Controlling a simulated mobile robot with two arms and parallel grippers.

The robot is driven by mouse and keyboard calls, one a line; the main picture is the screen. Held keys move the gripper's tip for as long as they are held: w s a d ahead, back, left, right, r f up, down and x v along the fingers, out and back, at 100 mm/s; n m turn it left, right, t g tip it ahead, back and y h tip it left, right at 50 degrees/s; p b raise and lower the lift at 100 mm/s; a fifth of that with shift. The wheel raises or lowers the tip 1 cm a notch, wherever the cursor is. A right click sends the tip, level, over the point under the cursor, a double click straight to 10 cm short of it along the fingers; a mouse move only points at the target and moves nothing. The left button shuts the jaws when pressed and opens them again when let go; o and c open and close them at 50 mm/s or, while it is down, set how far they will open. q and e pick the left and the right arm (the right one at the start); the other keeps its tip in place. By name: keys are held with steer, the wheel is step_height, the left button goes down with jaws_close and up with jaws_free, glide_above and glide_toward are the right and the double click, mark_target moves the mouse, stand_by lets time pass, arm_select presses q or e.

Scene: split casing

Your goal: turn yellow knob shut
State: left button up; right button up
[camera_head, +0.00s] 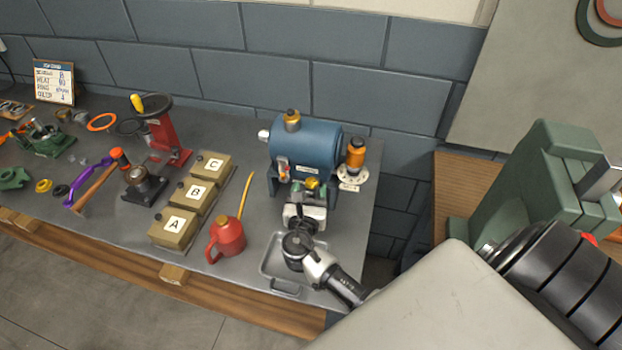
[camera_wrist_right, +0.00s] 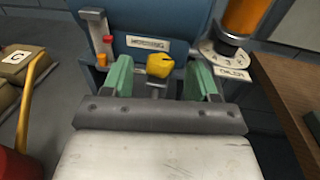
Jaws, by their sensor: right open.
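The yellow knob (camera_head: 313,183) sits on the front of the blue tank (camera_head: 305,146), low in the middle. In the right wrist view the knob (camera_wrist_right: 160,65) shows on a short grey stem below a small label. My right gripper (camera_head: 309,190) is open in front of the tank. In the wrist view its two green-padded fingers (camera_wrist_right: 160,80) stand on either side of the knob, with a clear gap on each side. Whether the fingertips reach past the knob is hard to tell. My left gripper is not in view.
An orange cylinder on a dial (camera_head: 352,177) stands right of the tank. A red oil can (camera_head: 227,240), a metal tray (camera_head: 272,262) and boxes A, B and C (camera_head: 190,192) are nearby. A green vise-like block (camera_head: 540,165) stands on the right bench.

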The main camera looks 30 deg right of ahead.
mark_target(311, 184)
steer(key=shift+x, duration=0.8)
steer(key=shift+w+d, duration=0.35)
steer(key=shift+w, duration=0.05)
steer(key=shift+c, duration=0.5)
steer(key=c, duration=0.8)
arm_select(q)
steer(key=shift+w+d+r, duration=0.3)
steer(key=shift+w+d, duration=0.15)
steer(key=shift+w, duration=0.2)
arm_select(e)
steer(key=shift+c, duration=0.2)
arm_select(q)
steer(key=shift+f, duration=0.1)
arm_select(e)
steer(key=shift+h, duration=0.3)
